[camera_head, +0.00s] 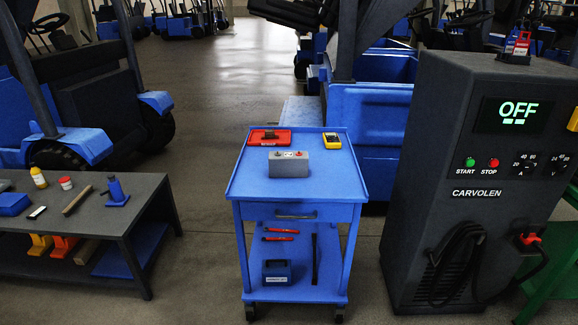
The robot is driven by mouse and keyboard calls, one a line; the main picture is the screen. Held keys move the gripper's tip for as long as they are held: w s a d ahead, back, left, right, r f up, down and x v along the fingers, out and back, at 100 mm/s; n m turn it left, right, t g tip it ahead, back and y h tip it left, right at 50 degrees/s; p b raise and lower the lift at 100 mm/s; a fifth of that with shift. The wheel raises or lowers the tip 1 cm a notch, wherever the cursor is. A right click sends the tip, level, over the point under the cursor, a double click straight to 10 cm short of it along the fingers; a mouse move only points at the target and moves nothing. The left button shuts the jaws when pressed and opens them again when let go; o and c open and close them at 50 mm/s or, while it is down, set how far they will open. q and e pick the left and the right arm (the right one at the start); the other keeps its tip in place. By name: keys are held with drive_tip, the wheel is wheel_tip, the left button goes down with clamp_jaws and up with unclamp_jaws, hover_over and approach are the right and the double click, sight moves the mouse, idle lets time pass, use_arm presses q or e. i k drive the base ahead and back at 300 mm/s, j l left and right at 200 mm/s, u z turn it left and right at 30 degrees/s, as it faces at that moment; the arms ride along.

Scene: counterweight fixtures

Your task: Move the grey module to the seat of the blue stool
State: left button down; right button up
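The grey module (289,169), a small box with red and dark round terminals and a pale label on top, sits upright on the top tray of a blue wheeled cart (250,185). It stands near the middle of the tray, apart from the other items there. I see no blue stool; the blue cart has a drawer, a lower shelf and casters. Neither of my grippers is in view.
A red case (270,137) and a yellow meter (332,140) lie behind the module. A dark low table (100,215) with tools stands left. A tall charger cabinet (440,150) reading OFF stands right. Blue forklifts (380,110) are behind. Floor shows between cart and table.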

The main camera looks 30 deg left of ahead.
sight(281, 164)
drive_tip(key=j+z, duration=0.55)
drive_tip(key=z, duration=0.2)
drive_tip(key=j+z, duration=0.35)
drive_tip(key=i+l, duration=0.05)
drive_tip(key=l, duration=0.05)
